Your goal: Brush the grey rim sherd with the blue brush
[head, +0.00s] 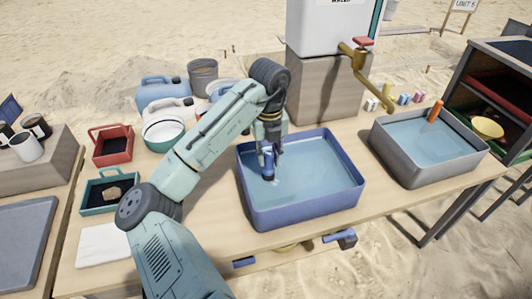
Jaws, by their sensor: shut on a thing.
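My gripper (270,143) is over the left part of a blue basin (308,213) of water. It is shut on a blue thing (267,163) that looks like the blue brush. The brush hangs down, and its lower end is at or just above the water; I cannot tell which. The fingers partly hide it. A tan-brown sherd (113,193) lies in a small green tray (92,210) at the left. I cannot make out a grey rim sherd for certain.
A grey basin (408,176) of water stands at the right, an orange brush-like thing (435,111) at its rim. A white tank with a brass tap (372,88) stands behind. A red tray (110,155), white cloth (103,244), jugs and a bowl (163,134) are at the left.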

